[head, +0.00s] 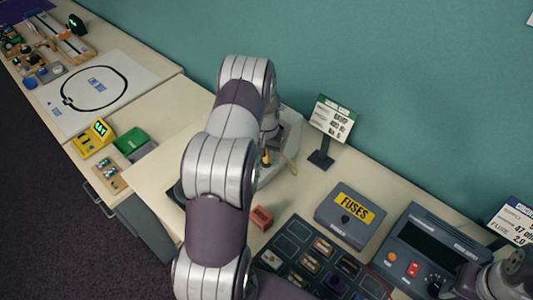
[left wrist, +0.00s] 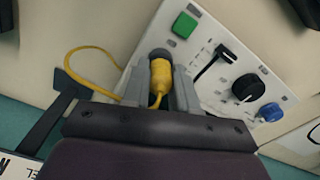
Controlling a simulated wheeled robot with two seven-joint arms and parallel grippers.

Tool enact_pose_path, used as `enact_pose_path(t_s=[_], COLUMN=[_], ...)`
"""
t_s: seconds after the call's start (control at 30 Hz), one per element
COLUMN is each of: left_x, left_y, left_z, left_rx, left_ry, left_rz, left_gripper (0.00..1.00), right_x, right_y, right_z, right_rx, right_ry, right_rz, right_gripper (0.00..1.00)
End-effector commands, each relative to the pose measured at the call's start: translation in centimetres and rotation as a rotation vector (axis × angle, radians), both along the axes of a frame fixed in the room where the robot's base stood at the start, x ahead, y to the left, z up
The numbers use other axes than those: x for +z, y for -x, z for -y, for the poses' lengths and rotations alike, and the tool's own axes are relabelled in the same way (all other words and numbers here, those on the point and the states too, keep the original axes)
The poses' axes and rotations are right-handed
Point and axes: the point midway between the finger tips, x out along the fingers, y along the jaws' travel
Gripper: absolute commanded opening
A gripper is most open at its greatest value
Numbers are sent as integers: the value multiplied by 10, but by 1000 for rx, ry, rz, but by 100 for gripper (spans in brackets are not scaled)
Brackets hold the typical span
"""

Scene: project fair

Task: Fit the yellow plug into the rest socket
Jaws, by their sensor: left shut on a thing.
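The yellow plug (left wrist: 160,78) is between the two grey fingers of my left gripper (left wrist: 158,88), which is shut on it. Its front end is at a dark round socket (left wrist: 158,54) on the white panel (left wrist: 222,62); I cannot tell how deep it sits. A yellow cord (left wrist: 82,52) loops from it to the left. In the head view, my left arm hides most of the panel, and the left gripper (head: 267,151) shows small beside it, with a bit of the yellow plug (head: 265,159). Part of my right arm is at the lower right; its jaws are not clear.
The panel also has a green button (left wrist: 184,24), a black slider (left wrist: 213,62), a black knob (left wrist: 246,88) and a blue knob (left wrist: 270,112). A sign stand (head: 327,140), a red block (head: 261,218), a fuses box (head: 342,235) and a dark meter (head: 432,225) stand nearby.

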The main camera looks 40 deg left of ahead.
Motion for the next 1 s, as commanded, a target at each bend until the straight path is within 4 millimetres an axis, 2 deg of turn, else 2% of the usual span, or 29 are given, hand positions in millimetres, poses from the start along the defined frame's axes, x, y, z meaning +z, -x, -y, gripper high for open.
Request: enact_pose_path(t_s=[0.27,0.3,0.4,0.6,0.67,0.7,1.0], left_x=[-4,-4,-3,-3,-4,-4,-2], left_y=[0,0,0,0,0,0,0], left_z=[0,0,0,0,0,0,0], left_rx=[0,0,0,0,0,0,0], left_ry=[0,0,0,0,0,0,0], left_rz=[0,0,0,0,0,0,0], left_gripper=[0,31,57,57,77,83,83], right_x=[-3,-3,-2,-3,-3,-3,-1], right_y=[0,0,0,0,0,0,0], right_z=[0,0,0,0,0,0,0], right_rx=[0,0,0,0,0,0,0], right_ry=[0,0,0,0,0,0,0], right_rz=[0,0,0,0,0,0,0], right_gripper=[43,43,43,43,43,43,43])
